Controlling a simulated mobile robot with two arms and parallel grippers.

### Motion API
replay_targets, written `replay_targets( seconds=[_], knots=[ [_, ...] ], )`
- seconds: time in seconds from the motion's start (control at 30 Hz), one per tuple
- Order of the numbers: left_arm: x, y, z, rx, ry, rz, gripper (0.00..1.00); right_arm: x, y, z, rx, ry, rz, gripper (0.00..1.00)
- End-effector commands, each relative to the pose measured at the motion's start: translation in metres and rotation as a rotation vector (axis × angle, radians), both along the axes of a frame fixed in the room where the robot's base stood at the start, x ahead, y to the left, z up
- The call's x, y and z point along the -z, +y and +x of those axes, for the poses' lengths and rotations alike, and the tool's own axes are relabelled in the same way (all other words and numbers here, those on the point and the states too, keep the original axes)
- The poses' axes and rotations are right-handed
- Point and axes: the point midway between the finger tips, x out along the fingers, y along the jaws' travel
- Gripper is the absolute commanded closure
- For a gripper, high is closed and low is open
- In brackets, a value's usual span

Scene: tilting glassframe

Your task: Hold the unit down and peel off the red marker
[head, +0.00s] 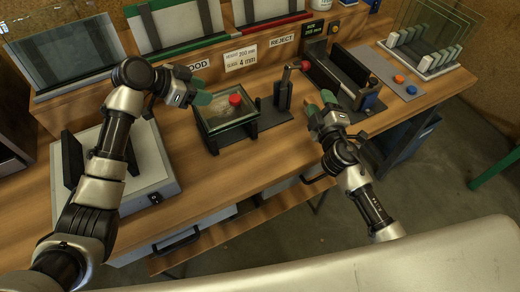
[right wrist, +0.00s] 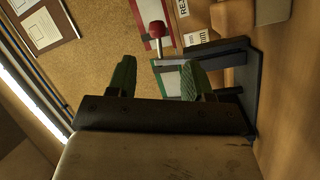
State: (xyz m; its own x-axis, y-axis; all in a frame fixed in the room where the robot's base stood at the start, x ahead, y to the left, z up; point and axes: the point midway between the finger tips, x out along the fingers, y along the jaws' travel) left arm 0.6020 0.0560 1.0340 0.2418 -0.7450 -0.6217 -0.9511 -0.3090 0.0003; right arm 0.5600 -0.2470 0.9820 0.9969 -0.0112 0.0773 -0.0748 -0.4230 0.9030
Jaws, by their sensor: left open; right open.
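The unit (head: 222,125) is a small glass-topped frame in a dark holder at the middle of the bench in the head view. The red marker (head: 235,99) is a round red piece on top of its glass, near the far right part. My left gripper (head: 192,92) is open with green fingertips, above and just left of the unit's far left corner, apart from the marker. My right gripper (head: 320,108) is open and empty, well to the right of the unit. Its green fingers also show in the right wrist view (right wrist: 160,80), with nothing between them.
A dark upright post (head: 284,95) stands between the unit and my right gripper. A black device with a red knob (head: 304,66) is behind that gripper. A grey plate (head: 165,180) lies at left under my left arm. Racks of glass panes (head: 437,50) line the back.

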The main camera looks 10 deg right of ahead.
Motion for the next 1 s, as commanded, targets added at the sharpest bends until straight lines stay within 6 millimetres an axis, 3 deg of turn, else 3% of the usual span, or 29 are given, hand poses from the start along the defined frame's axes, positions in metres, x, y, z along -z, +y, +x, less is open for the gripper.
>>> replay_targets(
  seconds=[0.03, 0.2, 0.4, 0.5, 0.63, 1.0],
  knots=[
    [0.0, 0.0, 0.0, 0.0, 0.0, 0.0, 0.57, 0.007, 0.029, -0.01, -0.049, 0.013, -0.064, 0.49],
    [0.0, 0.0, 0.0, 0.0, 0.0, 0.0, 0.57, 0.024, 0.108, -0.048, -0.191, 0.023, -0.267, 0.49],
    [0.0, 0.0, 0.0, 0.0, 0.0, 0.0, 0.57, 0.033, 0.162, -0.085, -0.297, 0.01, -0.407, 0.49],
    [0.0, 0.0, 0.0, 0.0, 0.0, 0.0, 0.57, 0.035, 0.174, -0.093, -0.32, 0.006, -0.436, 0.49],
    [0.0, 0.0, 0.0, 0.0, 0.0, 0.0, 0.57, 0.036, 0.181, -0.089, -0.327, 0.002, -0.45, 0.49],
    [0.0, 0.0, 0.0, 0.0, 0.0, 0.0, 0.57, 0.035, 0.202, -0.029, -0.326, 0.002, -0.447, 0.49]
  ],
)
